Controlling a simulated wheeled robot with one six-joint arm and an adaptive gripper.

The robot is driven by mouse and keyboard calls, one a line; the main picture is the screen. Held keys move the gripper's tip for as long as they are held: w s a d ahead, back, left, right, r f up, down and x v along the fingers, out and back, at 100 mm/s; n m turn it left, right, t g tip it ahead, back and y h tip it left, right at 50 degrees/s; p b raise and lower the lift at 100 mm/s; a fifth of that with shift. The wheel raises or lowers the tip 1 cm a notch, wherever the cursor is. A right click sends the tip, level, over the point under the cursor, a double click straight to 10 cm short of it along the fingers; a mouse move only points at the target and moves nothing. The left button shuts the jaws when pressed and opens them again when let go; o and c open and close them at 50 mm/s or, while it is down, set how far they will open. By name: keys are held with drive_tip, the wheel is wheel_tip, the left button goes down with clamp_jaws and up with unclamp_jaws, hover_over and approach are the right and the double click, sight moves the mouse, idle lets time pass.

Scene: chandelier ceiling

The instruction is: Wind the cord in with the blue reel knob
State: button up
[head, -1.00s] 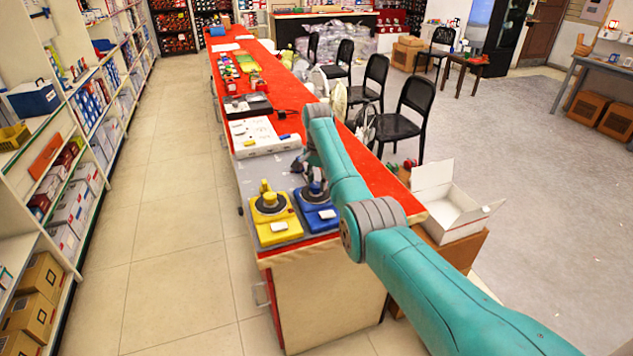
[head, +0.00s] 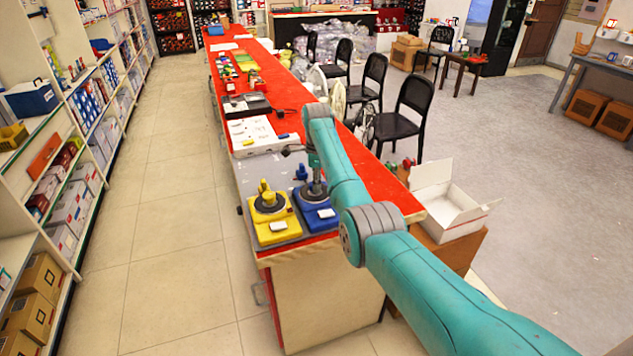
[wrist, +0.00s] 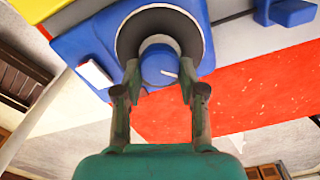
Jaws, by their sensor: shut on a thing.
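The blue reel unit (head: 322,222) sits on the near end of the counter, with a dark round drum on its base. Its blue knob (wrist: 158,66), with a white mark line, stands at the middle of the drum in the wrist view. My gripper (wrist: 160,80) has one finger on each side of the knob and is shut on it. In the head view my gripper (head: 314,184) is over the drum, and my arm hides part of the unit.
A yellow unit (head: 276,233) of like shape stands just left of the blue one. A white box (head: 249,141) lies farther along the red counter (head: 366,167). An open white carton (head: 452,214) is to the right. The aisle floor at left is clear.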

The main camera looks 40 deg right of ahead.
drive_tip(key=m, duration=0.4)
drive_tip(key=shift+s+a+m, duration=0.1)
drive_tip(key=shift+m, duration=0.2)
drive_tip(key=m, duration=0.4)
drive_tip(key=shift+a+m, duration=0.1)
drive_tip(key=shift+m, duration=0.3)
drive_tip(key=o, duration=1.1)
drive_tip(key=shift+o, duration=0.2)
wheel_tip(320, 180, up, 12)
